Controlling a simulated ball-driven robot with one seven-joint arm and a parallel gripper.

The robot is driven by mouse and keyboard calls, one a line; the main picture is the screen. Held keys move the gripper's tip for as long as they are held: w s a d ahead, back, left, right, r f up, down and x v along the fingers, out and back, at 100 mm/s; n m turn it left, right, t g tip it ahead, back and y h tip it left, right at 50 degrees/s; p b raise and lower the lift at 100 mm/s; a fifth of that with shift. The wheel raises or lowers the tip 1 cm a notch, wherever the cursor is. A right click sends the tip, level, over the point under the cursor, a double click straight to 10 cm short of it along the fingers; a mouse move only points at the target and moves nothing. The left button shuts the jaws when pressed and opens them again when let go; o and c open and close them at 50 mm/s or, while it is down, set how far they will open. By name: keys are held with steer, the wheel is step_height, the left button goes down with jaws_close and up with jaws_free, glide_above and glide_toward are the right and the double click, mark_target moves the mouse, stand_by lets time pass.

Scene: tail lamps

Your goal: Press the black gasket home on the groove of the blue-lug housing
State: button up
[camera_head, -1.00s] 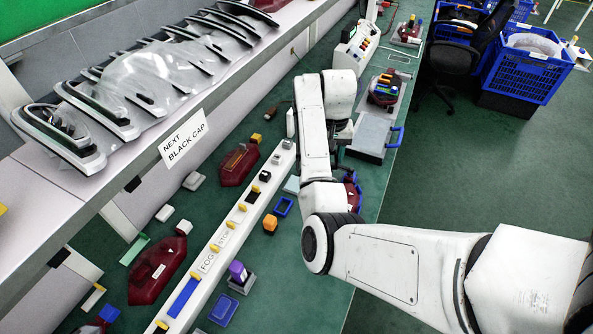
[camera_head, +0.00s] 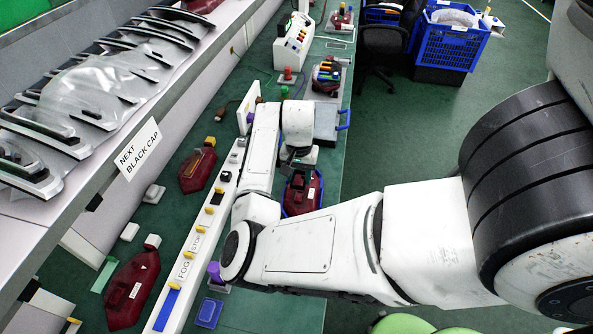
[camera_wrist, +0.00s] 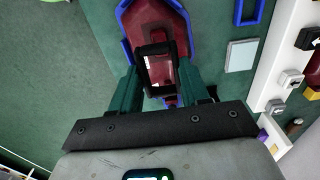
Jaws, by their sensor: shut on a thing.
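A dark red housing (camera_wrist: 152,16) lies in a blue-edged holder (camera_wrist: 124,26) in the wrist view. It also shows in the head view (camera_head: 311,193), just past my forearm. A small blue bit, perhaps its lug, shows near the lower end of the housing. My gripper (camera_wrist: 161,80) has dark green fingers shut on the black gasket (camera_wrist: 158,47), a rectangular frame. The gasket sits over the lower part of the housing, with red showing through its opening. I cannot tell whether it touches the groove. In the head view my wrist hides most of the gripper.
A white rail (camera_head: 185,262) with yellow clips runs left of my arm. Other red lamps (camera_head: 197,170) lie beyond it. A grey box with a blue handle (camera_head: 338,122) stands past the housing. A pale square (camera_wrist: 241,55) and an empty blue frame (camera_wrist: 249,10) lie right in the wrist view.

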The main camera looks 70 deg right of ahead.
mark_target(299, 196)
steer(key=shift+r+p, duration=0.1)
steer(key=shift+p, duration=0.2)
steer(key=shift+f+b, duration=1.7)
steer(key=shift+f, duration=1.35)
steer(key=shift+p, duration=0.6)
steer(key=shift+f+b, duration=0.7)
steer(key=shift+f, duration=0.45)
steer(key=o, duration=1)
steer(key=shift+o, duration=0.2)
steer(key=shift+r, duration=0.2)
